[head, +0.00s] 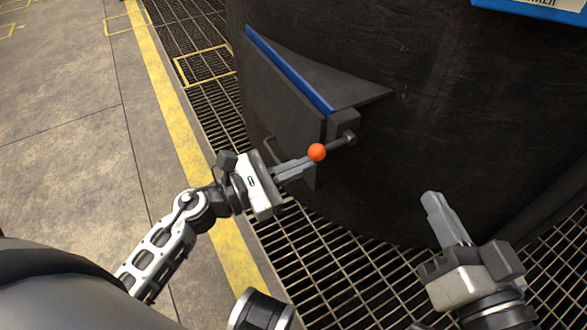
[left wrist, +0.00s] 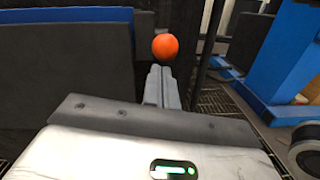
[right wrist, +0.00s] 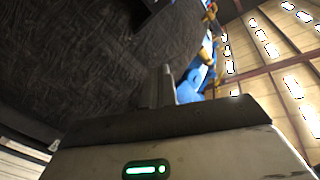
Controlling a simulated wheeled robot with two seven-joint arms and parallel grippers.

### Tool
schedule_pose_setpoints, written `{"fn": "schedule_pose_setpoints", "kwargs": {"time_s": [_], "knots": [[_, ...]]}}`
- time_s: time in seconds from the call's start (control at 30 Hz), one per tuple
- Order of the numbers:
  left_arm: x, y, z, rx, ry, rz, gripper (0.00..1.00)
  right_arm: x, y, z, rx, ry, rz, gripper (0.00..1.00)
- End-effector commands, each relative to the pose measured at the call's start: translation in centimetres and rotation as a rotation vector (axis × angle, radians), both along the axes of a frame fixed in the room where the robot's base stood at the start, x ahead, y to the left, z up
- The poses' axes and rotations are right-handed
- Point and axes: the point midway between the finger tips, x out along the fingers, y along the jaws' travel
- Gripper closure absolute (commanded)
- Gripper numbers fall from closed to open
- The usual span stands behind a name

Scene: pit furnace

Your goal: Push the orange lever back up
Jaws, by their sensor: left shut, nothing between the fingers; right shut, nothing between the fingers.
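The lever's orange ball knob (head: 317,152) sits on a dark rod (head: 337,142) that comes out of a bracket on the dark furnace wall. The rod looks close to level in the head view. My left gripper (head: 308,161) is shut and empty, with its fingertips right by the knob. In the left wrist view the orange knob (left wrist: 165,47) shows just beyond and above the closed fingertips (left wrist: 163,70); I cannot tell whether they touch. My right gripper (head: 432,197) is shut and empty, apart from the lever, near the furnace wall. It also shows shut in the right wrist view (right wrist: 163,72).
A dark plate box with a blue edge (head: 290,70) juts from the round furnace wall (head: 440,110) beside the lever. Metal grating (head: 320,265) lies below. A yellow line (head: 180,110) borders the concrete floor at left.

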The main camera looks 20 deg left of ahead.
Motion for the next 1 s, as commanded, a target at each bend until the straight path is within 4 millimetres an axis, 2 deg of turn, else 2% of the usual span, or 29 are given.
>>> {"fn": "schedule_pose_setpoints", "kwargs": {"time_s": [0.43, 0.6, 1.0], "knots": [[-0.1, 0.0, 0.4, 0.008, 0.011, -0.001, 1.00, -0.1, 0.1, 0.5, -0.003, 0.019, 0.007, 1.00], [-0.2, 0.1, 0.8, 0.028, 0.037, -0.002, 1.00, -0.6, -0.1, -1.0, -0.065, 0.090, -0.005, 1.00], [-0.2, 0.2, 1.3, 0.056, 0.073, 0.000, 1.00, -0.6, -0.6, -1.5, -0.176, 0.100, -0.019, 1.00]]}}
